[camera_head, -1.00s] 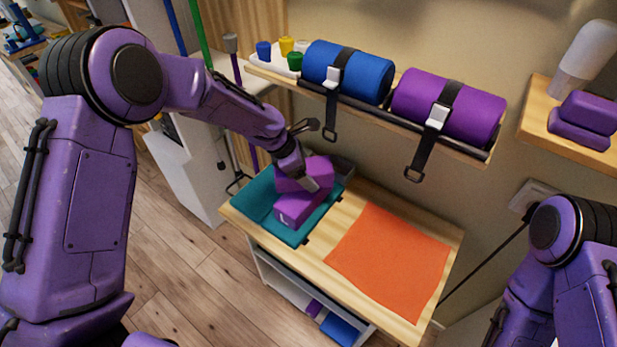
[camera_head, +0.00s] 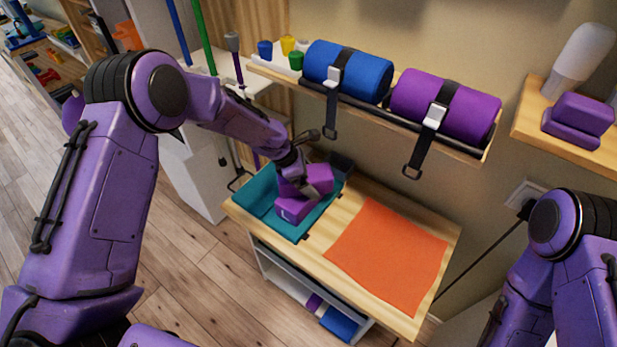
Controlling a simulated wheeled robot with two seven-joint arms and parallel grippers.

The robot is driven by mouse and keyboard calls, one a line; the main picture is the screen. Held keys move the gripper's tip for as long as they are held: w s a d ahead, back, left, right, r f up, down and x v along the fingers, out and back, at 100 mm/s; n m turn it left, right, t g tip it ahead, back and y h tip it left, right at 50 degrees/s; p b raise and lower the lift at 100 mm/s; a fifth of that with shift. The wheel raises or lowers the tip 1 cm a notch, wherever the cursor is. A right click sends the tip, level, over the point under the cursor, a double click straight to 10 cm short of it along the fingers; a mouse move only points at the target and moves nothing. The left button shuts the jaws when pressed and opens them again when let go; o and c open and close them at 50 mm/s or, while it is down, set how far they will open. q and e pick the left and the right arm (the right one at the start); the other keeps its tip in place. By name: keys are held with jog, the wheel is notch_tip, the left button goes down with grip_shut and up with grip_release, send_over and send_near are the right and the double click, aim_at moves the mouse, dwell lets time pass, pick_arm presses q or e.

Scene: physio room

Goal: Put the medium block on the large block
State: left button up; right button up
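Two purple blocks are at the teal tray on the wooden table. The upper block (camera_head: 320,178), apparently the medium one, is tilted, and my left gripper (camera_head: 303,184) is at it, covering part of it. The lower block (camera_head: 294,208), apparently the large one, lies in the tray just below and in front. The upper block overlaps the lower one in the picture; whether it rests on it is hidden. I cannot tell whether the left fingers are closed on the upper block. My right gripper is out of view; only part of that arm shows at right.
The teal tray (camera_head: 252,203) sits at the table's left end, with a dark container (camera_head: 342,163) behind it. An orange cloth (camera_head: 388,258) covers the right part of the table (camera_head: 340,284). A wall shelf above holds a blue roll (camera_head: 362,72) and a purple roll (camera_head: 465,108).

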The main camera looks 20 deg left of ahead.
pick_arm(q)
jog(key=shift+r, duration=0.15)
jog(key=shift+a+r, duration=0.1)
jog(key=shift+r, duration=0.2)
jog(key=b+v, duration=0.1)
jog(key=v, duration=1)
jog(key=shift+a+r, duration=0.1)
jog(key=shift+r, duration=0.1)
